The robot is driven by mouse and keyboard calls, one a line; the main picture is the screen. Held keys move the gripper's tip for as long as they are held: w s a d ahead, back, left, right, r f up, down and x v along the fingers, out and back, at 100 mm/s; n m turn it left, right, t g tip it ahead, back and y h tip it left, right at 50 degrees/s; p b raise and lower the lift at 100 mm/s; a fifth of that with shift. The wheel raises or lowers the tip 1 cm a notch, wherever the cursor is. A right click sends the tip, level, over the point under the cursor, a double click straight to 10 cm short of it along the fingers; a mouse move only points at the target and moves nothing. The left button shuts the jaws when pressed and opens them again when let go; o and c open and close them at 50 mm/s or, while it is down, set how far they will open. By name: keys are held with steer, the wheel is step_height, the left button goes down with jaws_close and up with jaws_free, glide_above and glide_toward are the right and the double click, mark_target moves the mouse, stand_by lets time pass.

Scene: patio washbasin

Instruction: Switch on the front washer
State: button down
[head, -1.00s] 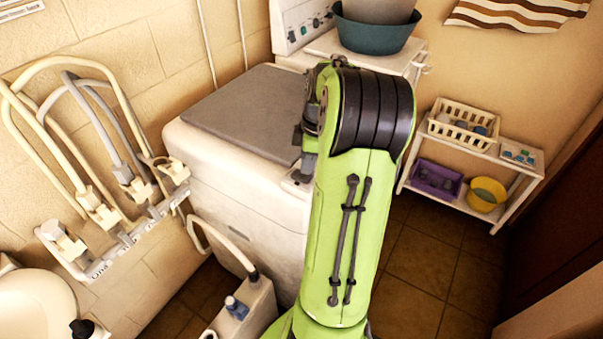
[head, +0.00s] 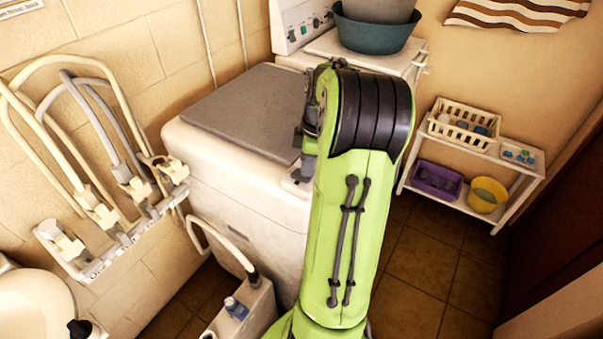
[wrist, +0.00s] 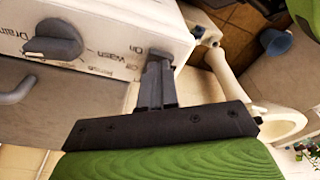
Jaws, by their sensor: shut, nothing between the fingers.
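The front washer (head: 235,185) is a white machine with a grey lid, against the left wall in the head view. In the wrist view its panel (wrist: 110,35) has a dark grey knob (wrist: 55,42) with "Drain" and "Wash" lettering. Small "On" lettering stands right of the knob, beside my fingertips. My gripper (wrist: 157,68) is shut and empty, its tips at the panel's right part. I cannot tell whether they touch it. Any switch there is hidden behind the fingertips.
A second machine (head: 297,30) stands behind, with a teal basin (head: 375,33) on top. A hose rack (head: 125,235) is at left and a white container (head: 245,310) stands before the washer. A low shelf (head: 520,180) is at right. Floor (head: 420,260) right of my arm is clear.

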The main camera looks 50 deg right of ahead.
steer(key=shift+f, duration=0.35)
step_height(320, 180, up, 7)
steer(key=p, duration=0.5)
steer(key=shift+p, duration=0.4)
